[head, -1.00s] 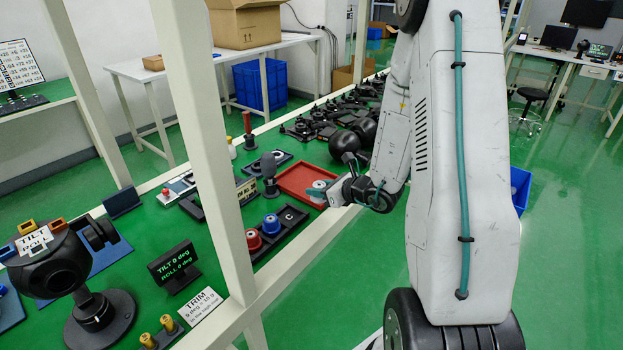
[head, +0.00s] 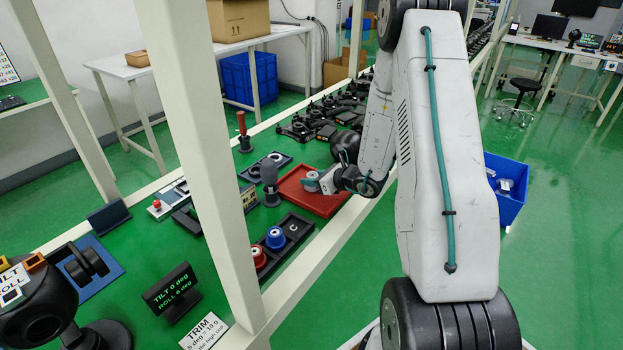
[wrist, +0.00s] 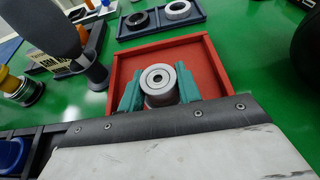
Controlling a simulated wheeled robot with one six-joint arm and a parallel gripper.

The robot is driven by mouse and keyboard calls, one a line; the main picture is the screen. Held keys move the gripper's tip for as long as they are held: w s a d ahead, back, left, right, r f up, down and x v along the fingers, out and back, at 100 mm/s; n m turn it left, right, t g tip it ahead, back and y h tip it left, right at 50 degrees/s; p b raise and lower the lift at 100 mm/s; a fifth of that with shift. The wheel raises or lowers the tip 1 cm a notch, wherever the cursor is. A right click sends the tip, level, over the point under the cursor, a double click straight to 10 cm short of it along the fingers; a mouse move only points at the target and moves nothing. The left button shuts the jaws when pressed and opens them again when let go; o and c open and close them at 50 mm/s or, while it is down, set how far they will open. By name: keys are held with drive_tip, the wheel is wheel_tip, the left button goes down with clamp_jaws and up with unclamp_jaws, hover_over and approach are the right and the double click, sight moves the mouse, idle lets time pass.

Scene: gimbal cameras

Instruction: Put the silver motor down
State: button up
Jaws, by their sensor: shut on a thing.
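The silver motor (wrist: 158,80) is a short round cylinder with a ringed top face. It is upright between the teal fingers of my gripper (wrist: 159,90), which are shut on its sides. In the head view the motor (head: 311,181) and my gripper (head: 321,182) are at the red tray (head: 325,208). In the wrist view the motor is within the outline of the red tray (wrist: 215,62), towards its near side. I cannot tell whether its underside touches the tray floor; my gripper hides the near part of the tray.
A dark rack with a blue spool (head: 275,238) and a red spool (head: 258,256) lies in front of the tray. A dark grey rounded post (head: 269,177) stands close to its left. A blue-grey holder with two rings (wrist: 160,18) lies behind it. White frame posts (head: 205,150) cross the view.

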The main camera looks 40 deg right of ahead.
drive_tip(key=shift+f, duration=0.25)
drive_tip(key=o, duration=1.1)
